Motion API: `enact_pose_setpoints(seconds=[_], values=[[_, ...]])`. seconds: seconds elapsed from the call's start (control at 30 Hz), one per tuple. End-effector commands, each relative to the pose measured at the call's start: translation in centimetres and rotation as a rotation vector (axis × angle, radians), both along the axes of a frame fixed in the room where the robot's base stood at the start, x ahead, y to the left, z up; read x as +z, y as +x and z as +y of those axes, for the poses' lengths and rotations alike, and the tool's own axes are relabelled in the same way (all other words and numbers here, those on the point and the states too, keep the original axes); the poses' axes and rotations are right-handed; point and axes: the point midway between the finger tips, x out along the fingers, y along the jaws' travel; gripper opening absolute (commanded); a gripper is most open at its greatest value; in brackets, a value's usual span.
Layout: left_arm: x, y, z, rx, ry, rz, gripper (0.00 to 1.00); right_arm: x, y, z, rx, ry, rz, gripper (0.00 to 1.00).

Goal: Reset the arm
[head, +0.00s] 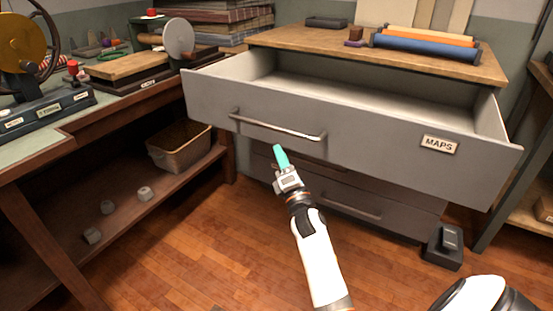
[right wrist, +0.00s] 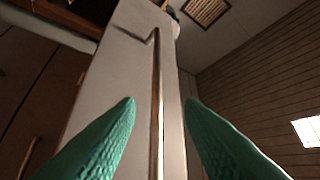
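My right gripper (head: 279,154) has green fingers and is just below the handle (head: 275,127) of the open top drawer. Its fingers are spread and empty in the right wrist view (right wrist: 160,110). The drawer handle (right wrist: 156,95) shows as a long bar in the gap between the fingers, and in the head view the fingertips look apart from it. The grey drawer (head: 375,138) is pulled well out and has a MAPS label (head: 440,145). My left gripper is not in view.
A wooden workbench (head: 45,155) with a lower shelf stands at the left, with a bin (head: 180,147) on that shelf. The cabinet top (head: 320,45) carries rolled items. A dark box (head: 444,247) is on the floor at the right. The wooden floor in front is clear.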

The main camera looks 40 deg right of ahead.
Motion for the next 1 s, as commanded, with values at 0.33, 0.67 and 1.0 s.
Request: enact_pose_setpoints(seconds=[0.33,0.67,1.0], values=[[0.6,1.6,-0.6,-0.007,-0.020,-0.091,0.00,-0.4,0.0,-0.4,0.003,0.001,0.000,0.35],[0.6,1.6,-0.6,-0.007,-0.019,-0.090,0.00,-0.4,0.0,-0.4,0.002,0.000,0.000,0.35],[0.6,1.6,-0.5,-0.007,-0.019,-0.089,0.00,-3.4,-2.7,1.4,0.055,0.367,0.080,0.35]])
